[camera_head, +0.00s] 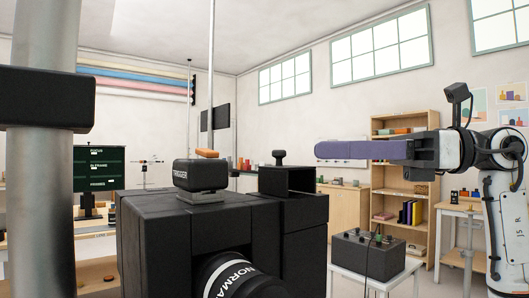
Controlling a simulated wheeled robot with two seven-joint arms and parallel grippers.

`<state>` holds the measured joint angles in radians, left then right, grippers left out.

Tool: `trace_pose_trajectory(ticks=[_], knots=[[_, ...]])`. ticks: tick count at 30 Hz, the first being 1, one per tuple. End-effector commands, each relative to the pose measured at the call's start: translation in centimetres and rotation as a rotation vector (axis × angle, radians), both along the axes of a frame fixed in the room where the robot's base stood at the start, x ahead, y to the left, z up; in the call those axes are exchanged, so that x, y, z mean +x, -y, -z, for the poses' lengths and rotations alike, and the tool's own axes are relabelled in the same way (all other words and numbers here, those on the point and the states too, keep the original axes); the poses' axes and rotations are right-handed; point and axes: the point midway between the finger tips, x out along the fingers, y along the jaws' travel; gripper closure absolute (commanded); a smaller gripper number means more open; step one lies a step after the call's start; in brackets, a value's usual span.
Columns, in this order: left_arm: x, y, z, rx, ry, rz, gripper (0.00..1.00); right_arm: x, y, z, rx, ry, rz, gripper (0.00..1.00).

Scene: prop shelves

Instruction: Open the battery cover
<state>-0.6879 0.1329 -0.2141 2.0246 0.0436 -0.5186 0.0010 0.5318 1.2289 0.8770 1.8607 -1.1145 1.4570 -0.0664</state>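A large black box camera (225,235) stands close in front of me, its lens (235,275) marked "NORMAL" at the bottom. I cannot tell for sure which part is the battery cover. My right gripper (322,150) comes in from the right, its purple fingers level, seen side-on and overlapping, apart from the camera in the picture. My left gripper is out of view.
A dark control box (367,255) stands on a white stand (342,274) at right. Behind are a wooden shelf (434,215) and a green board (98,168). A grey upright (45,200) with a black block fills the left edge, close by.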

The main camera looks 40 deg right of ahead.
Motion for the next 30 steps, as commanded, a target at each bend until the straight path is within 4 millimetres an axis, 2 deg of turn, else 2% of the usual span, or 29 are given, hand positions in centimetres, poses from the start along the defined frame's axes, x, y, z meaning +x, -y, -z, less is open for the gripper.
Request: trace_pose_trajectory(ticks=[6, 12, 18, 26, 30], knots=[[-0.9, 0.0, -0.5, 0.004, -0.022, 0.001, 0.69, 3.3, -2.7, -0.1, 0.0, -0.005, -0.005, 0.67], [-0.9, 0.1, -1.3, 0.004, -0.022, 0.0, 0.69, 5.7, -4.7, -0.1, 0.0, -0.004, -0.005, 0.67], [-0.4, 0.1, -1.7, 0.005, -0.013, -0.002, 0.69, 6.9, -5.5, 0.0, 0.002, -0.003, -0.004, 0.67], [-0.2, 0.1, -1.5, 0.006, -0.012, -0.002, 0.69, 7.0, -5.6, 0.1, 0.002, -0.002, -0.004, 0.67], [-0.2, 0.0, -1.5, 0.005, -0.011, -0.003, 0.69, 7.0, -5.6, 0.1, 0.003, -0.002, -0.004, 0.88]])
